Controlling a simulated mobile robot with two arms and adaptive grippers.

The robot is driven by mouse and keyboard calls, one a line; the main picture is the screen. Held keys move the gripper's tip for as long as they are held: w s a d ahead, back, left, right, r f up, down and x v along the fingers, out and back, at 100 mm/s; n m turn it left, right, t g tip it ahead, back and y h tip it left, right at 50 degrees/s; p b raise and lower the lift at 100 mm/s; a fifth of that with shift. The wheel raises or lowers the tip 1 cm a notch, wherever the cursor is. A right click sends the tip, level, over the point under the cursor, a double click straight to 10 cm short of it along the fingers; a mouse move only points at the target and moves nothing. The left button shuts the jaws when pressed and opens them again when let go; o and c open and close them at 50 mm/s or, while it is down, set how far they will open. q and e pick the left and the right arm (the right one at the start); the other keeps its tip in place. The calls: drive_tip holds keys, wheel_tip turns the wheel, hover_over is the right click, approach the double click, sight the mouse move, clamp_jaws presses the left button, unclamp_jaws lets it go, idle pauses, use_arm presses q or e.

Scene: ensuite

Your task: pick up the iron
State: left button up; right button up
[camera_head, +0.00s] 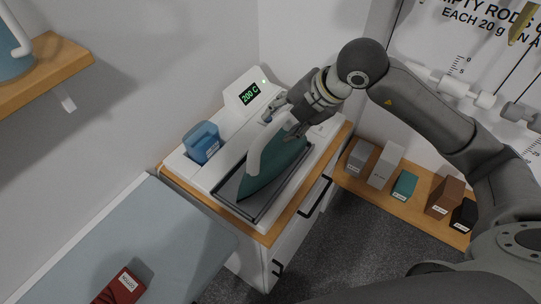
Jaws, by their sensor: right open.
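The iron (267,172) has a teal body and a white handle. It sits in the dark tray of a white station (226,166) on a wood-topped cabinet, its pointed end toward the front left. My right gripper (283,124) is open at the iron's rear end, with its fingers close to the back of the handle. I cannot tell whether the fingers touch it. My left gripper is out of view.
A display (250,94) on the station reads 200 C. A blue container (202,142) stands left of the iron. A padded board (176,235) bears a red labelled block (122,287). Several boxes stand on a low wooden shelf (409,208) at right. A wall shelf (45,68) is upper left.

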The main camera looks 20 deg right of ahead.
sight(272, 129)
drive_tip(key=shift+x, duration=0.9)
drive_tip(key=shift+a+f+p, duration=0.2)
drive_tip(key=shift+p, duration=0.2)
drive_tip(key=p+x, duration=0.2)
drive_tip(key=x, duration=0.2)
drive_tip(key=shift+a+f, duration=0.1)
drive_tip(key=shift+f, duration=0.05)
drive_tip(key=shift+a+f, duration=0.1)
drive_tip(key=shift+f, duration=0.15)
clamp_jaws()
drive_tip(key=shift+w+r, duration=0.15)
